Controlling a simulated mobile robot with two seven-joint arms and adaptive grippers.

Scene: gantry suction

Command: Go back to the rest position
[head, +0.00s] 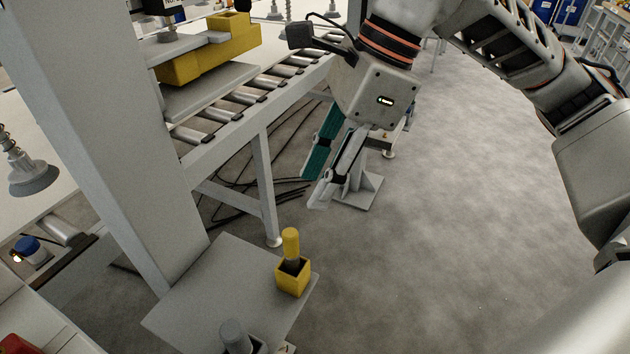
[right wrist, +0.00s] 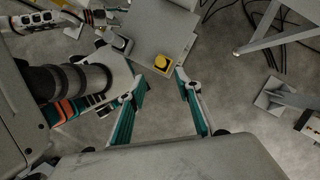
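My right gripper (head: 312,192) hangs in the upper middle of the head view, pointing down and to the left beside the roller conveyor. Its teal-padded fingers are apart, with nothing between them. In the right wrist view the gripper (right wrist: 163,82) also shows open and empty, with floor and the edge of a grey plate beyond it.
A grey plate (head: 215,290) at the column's foot bears a yellow box with a yellow-topped handle (head: 292,277). Black cables lie under the conveyor. Floor (head: 450,230) at centre right is clear.

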